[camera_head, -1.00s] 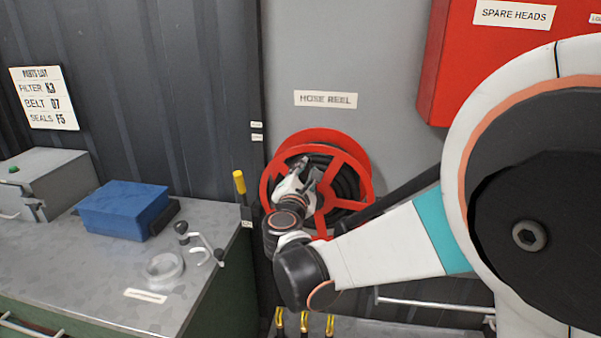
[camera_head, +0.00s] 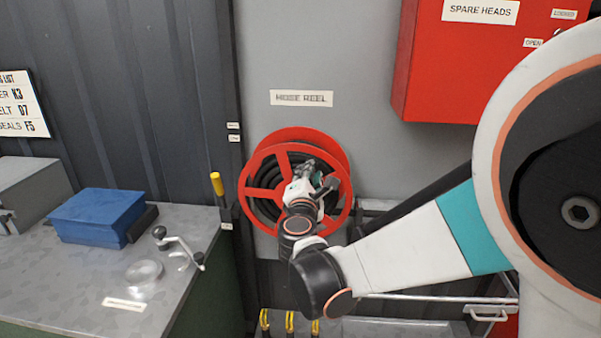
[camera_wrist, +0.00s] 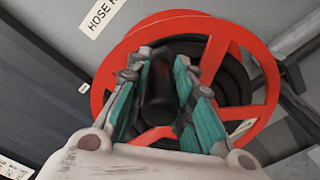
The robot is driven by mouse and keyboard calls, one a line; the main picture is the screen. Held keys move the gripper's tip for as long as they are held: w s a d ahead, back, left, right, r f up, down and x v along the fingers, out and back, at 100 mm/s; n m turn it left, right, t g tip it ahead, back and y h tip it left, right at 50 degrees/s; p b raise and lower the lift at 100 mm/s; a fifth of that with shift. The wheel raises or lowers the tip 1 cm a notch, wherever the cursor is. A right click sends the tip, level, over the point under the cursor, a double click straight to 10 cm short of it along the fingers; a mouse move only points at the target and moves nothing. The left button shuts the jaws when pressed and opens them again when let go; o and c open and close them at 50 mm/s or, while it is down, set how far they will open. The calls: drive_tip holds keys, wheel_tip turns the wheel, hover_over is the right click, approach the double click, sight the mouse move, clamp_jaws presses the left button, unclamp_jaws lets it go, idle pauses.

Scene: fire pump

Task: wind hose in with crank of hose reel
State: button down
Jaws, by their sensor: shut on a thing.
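The red hose reel (camera_head: 256,172) with black hose wound on it is mounted on the grey wall panel under a "HOSE REEL" label (camera_head: 301,98). My gripper (camera_head: 309,168) is in front of the reel's face, right of its centre. In the wrist view my gripper (camera_wrist: 158,85) has its teal-padded fingers on either side of a dark cylindrical crank handle (camera_wrist: 158,88), shut on it. The reel's red rim and spokes (camera_wrist: 262,70) show behind the fingers. The crank's arm is hidden behind my gripper.
A red "SPARE HEADS" cabinet (camera_head: 450,70) hangs at upper right. A bench at left carries a blue box (camera_head: 95,215), a small loose crank (camera_head: 180,245) and a clear round dish (camera_head: 144,272). A yellow-handled tool (camera_head: 217,185) stands at the bench edge. Yellow-handled tools (camera_head: 290,321) are below.

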drive_tip(key=shift+d+f+m, duration=0.3)
drive_tip(key=shift+d+m, duration=0.2)
drive_tip(key=shift+d, duration=0.05)
drive_tip(key=shift+a, duration=0.15)
drive_tip(key=c, duration=1.4)
unclamp_jaws()
drive_tip(key=shift+a, duration=0.15)
drive_tip(key=shift+o, duration=0.2)
drive_tip(key=shift+r, duration=0.1)
